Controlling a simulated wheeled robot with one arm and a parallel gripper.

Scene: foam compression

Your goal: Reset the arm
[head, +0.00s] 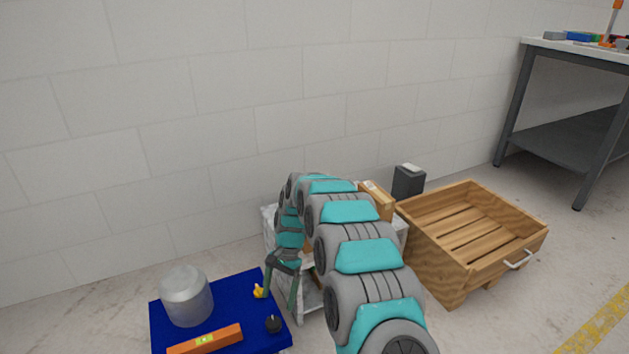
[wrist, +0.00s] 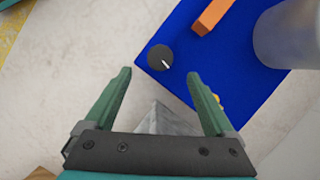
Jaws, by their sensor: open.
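My arm reaches forward in the head view and bends down at its far end. My gripper (head: 284,288) hangs at the right edge of a blue surface, in front of a pale marbled stand that my arm partly hides. In the wrist view my gripper (wrist: 158,100) shows two green fingers spread apart with nothing between them. A black round knob-like thing (wrist: 160,58) lies on the blue surface beyond the fingertips. It also shows in the head view (head: 273,324).
The blue surface (head: 236,290) holds a clear cylinder (head: 187,296), an orange level (head: 205,341) and a small yellow thing (head: 259,291). A wooden crate (head: 440,262) and a dark grey container (head: 408,183) stand right of my arm. A workbench (head: 580,49) is at far right.

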